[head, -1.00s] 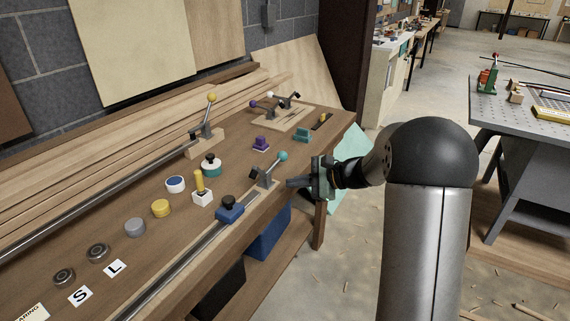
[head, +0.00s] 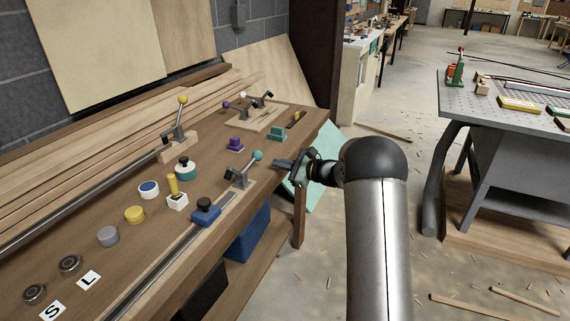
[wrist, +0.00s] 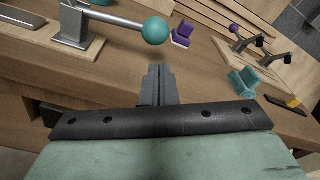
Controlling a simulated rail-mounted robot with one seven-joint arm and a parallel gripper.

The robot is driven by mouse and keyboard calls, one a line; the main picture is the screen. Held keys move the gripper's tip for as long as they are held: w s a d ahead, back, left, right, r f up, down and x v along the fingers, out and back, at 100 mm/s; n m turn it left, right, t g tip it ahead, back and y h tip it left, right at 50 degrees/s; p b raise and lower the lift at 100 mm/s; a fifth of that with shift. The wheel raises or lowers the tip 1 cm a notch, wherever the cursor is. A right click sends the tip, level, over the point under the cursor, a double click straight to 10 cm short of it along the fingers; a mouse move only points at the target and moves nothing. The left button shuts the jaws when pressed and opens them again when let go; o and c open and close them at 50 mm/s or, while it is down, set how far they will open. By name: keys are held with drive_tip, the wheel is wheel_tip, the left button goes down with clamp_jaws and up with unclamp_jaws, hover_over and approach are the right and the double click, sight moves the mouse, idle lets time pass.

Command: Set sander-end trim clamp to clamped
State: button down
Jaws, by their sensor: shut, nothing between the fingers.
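A toggle clamp with a teal ball knob (head: 258,155) stands near the front edge of the workbench. Its lever slants up to the right; in the wrist view the teal knob (wrist: 155,31) is just beyond my fingertips. A yellow-knobbed clamp (head: 181,120) stands upright on a wood block farther back. Clamps with a purple knob (head: 227,105) and a white knob (head: 242,97) sit on a board at the far end. No label shows which one is the sander-end clamp. My gripper (head: 277,165) is shut and empty, right of the teal knob, apart from it; its fingers show in the wrist view (wrist: 155,72).
A purple block (head: 235,145) and a teal block (head: 276,133) sit on the bench beyond the teal-knobbed clamp. A blue slider with a black knob (head: 206,212) is on the front rail.

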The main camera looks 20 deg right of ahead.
sight(265, 169)
drive_tip(key=x, duration=0.6)
drive_tip(key=shift+p, duration=0.4)
drive_tip(key=shift+b, duration=0.5)
